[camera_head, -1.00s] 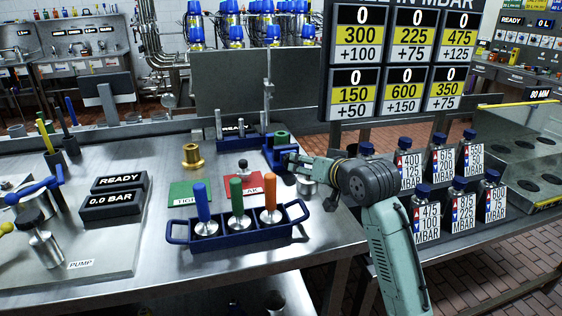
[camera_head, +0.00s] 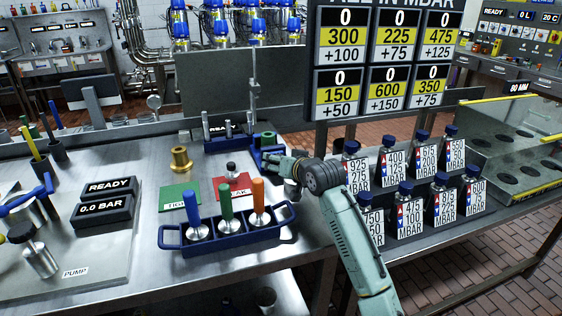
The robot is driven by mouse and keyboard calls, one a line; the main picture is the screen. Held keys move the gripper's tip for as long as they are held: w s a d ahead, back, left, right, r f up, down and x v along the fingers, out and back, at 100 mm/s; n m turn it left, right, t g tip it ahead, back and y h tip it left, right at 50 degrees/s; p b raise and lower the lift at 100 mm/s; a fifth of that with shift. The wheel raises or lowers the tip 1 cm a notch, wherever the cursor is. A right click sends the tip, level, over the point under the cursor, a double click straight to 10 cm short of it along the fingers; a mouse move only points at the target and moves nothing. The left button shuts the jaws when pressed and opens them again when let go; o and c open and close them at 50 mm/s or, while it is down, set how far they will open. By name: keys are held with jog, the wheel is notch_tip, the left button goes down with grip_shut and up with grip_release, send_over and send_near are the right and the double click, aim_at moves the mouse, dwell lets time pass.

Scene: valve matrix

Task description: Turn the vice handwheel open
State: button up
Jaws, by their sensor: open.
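The blue vice (camera_head: 267,151) stands on the steel bench, right of the brass flanged part. A green cylindrical part (camera_head: 269,138) shows upright at the vice. My gripper (camera_head: 268,160) is at the right front side of the vice, with its jaws pointing left. It is open. The fingers are small and dark against the blue, so I cannot tell whether they touch the vice. I cannot make out the handwheel; my gripper covers that side of the vice.
A blue rack (camera_head: 227,237) with blue, green and orange-handled tools stands in front. The brass part (camera_head: 180,160), a green mat (camera_head: 178,197) and a red mat (camera_head: 233,186) lie left. Labelled bottles (camera_head: 408,212) stand right, below the pressure board (camera_head: 388,50).

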jog(key=shift+c, duration=0.2)
jog(key=c, duration=1.1)
jog(key=shift+a+f+n+h+b, duration=0.1)
jog(key=shift+a+n+h+b, duration=0.05)
jog(key=shift+n+h+b, duration=0.6)
jog(key=shift+n+t+h+b, duration=0.4)
jog(key=shift+n+h+b, duration=0.25)
jog(key=shift+n+b, duration=0.5)
jog(key=o, duration=1.1)
